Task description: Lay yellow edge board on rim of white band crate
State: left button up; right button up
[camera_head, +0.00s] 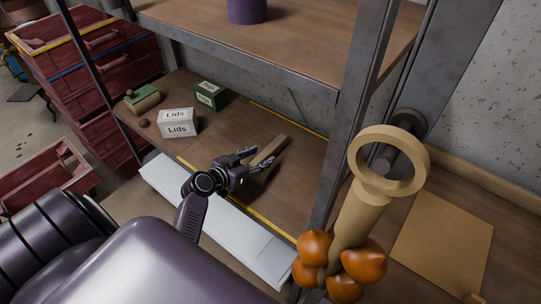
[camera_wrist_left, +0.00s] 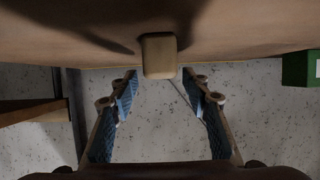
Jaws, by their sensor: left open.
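A tan wooden bar (camera_head: 268,150) lies on the lower shelf, whose front and back edges carry yellow strips (camera_head: 288,120); I cannot tell if this bar is the task's board. My left gripper (camera_head: 256,158) is open at its near end. In the left wrist view, the bar's blunt end (camera_wrist_left: 159,55) shows between and beyond the open fingers (camera_wrist_left: 160,82), with no visible contact. Dark red crates (camera_head: 100,75) are stacked at left, the top one with a yellowish band, one below with a blue band. I cannot make out a white band. My right gripper is out of view.
Two Lids boxes, white (camera_head: 178,122) and green (camera_head: 210,95), and small brown items stand left on the shelf. An upper shelf (camera_head: 280,40) hangs above; a grey post (camera_head: 350,110) stands right. A tan ring piece (camera_head: 388,160) with orange knobs is in the right foreground.

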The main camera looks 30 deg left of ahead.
aim_at(265, 152)
pick_arm(q)
jog(key=shift+x, duration=2.8)
jog(key=shift+a, duration=0.15)
jog(key=shift+c, duration=0.2)
grip_shut()
jog(key=shift+w+r+p, duration=0.15)
jog(key=shift+r+p, duration=0.05)
jog(key=shift+p, duration=0.1)
